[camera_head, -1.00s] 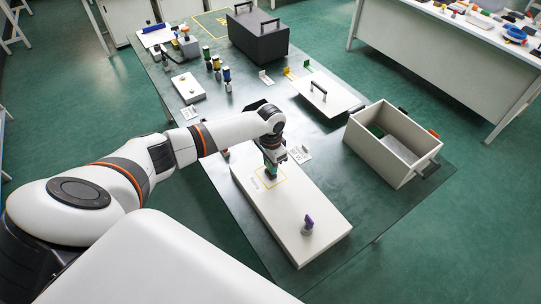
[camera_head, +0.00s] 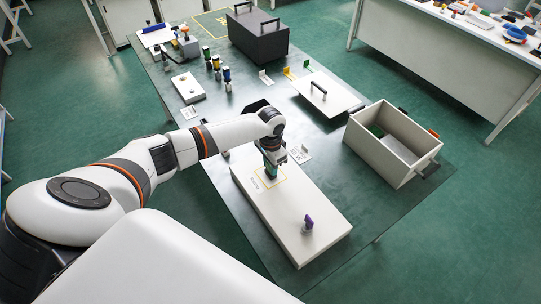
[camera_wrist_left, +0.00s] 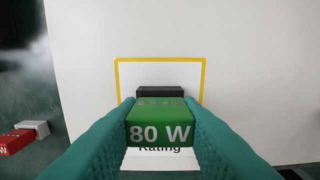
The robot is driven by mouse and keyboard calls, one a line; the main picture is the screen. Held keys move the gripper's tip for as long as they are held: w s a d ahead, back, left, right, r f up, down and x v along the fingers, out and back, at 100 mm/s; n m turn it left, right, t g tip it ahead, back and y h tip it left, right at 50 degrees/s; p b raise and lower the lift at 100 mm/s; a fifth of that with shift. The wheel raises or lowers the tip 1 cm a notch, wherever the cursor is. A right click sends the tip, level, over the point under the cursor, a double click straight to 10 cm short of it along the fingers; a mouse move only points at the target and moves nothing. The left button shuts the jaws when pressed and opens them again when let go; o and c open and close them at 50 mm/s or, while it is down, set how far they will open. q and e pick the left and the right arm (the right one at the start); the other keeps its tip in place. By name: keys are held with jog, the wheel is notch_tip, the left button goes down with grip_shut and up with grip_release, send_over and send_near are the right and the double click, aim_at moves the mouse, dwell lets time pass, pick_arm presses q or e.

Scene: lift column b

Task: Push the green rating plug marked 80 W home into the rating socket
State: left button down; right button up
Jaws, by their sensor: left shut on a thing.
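My left gripper (camera_head: 271,172) is over the white panel (camera_head: 310,208) on the table. In the left wrist view the left gripper (camera_wrist_left: 160,138) has its two teal fingers shut on the green plug marked 80 W (camera_wrist_left: 160,130). A dark block, which looks like the rating socket (camera_wrist_left: 160,90), shows just beyond the plug inside a yellow square outline (camera_wrist_left: 203,80). The word "Rating" is partly hidden below the plug. I cannot tell how far the plug is into the socket. The right gripper is not in view.
A purple-handled part (camera_head: 308,225) stands on the panel's near end. An open grey box (camera_head: 415,165) is to the right. A flat lid with a black handle (camera_head: 322,88) lies behind. In the wrist view, a red block (camera_wrist_left: 15,142) is at the left.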

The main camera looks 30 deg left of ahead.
pick_arm(q)
jog(key=shift+f, duration=0.3)
jog(key=c, duration=0.9)
grip_release()
jog(key=shift+c, duration=0.2)
notch_tip(320, 180, up, 12)
jog(key=b, duration=0.1)
jog(key=shift+f, duration=0.15)
